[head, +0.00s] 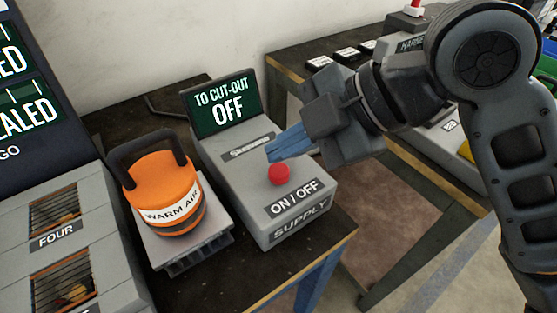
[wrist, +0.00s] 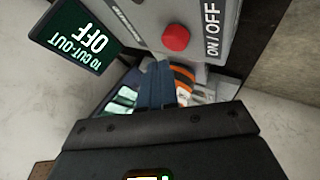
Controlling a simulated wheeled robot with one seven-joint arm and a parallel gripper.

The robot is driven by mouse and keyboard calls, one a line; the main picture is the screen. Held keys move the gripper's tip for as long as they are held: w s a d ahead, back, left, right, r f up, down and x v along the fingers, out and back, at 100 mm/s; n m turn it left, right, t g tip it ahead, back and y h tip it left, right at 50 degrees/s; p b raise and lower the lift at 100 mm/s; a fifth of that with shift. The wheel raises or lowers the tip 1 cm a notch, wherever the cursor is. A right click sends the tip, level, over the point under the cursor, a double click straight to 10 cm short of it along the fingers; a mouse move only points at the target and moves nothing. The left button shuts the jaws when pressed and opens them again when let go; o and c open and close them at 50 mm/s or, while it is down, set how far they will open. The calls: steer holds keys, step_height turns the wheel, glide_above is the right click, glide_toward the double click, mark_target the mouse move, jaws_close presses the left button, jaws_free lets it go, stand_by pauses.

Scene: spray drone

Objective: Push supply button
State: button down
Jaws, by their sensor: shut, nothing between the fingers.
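The supply box (head: 225,160) is a grey console with "ON / OFF" and "SUPPLY" labels on its near end. Its red button (head: 279,174) sits on the top face by the "ON / OFF" label. It also shows in the wrist view (wrist: 176,37). The box's screen (head: 222,104) reads "TO CUT-OUT OFF". My gripper (head: 271,151) has blue fingers, shut and empty. In the head view the fingertips appear just above and left of the button. In the wrist view the fingers (wrist: 157,84) appear below the button, apart from it.
An orange "WARM AIR" unit (head: 160,180) with a dark handle stands on a grey base left of the supply box. A grey slotted cabinet (head: 60,255) is further left. Another bench (head: 290,62) with grey equipment stands behind my arm.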

mark_target(286, 172)
step_height(286, 172, up, 6)
steer(key=p, duration=0.4)
stand_by(0.5)
stand_by(0.4)
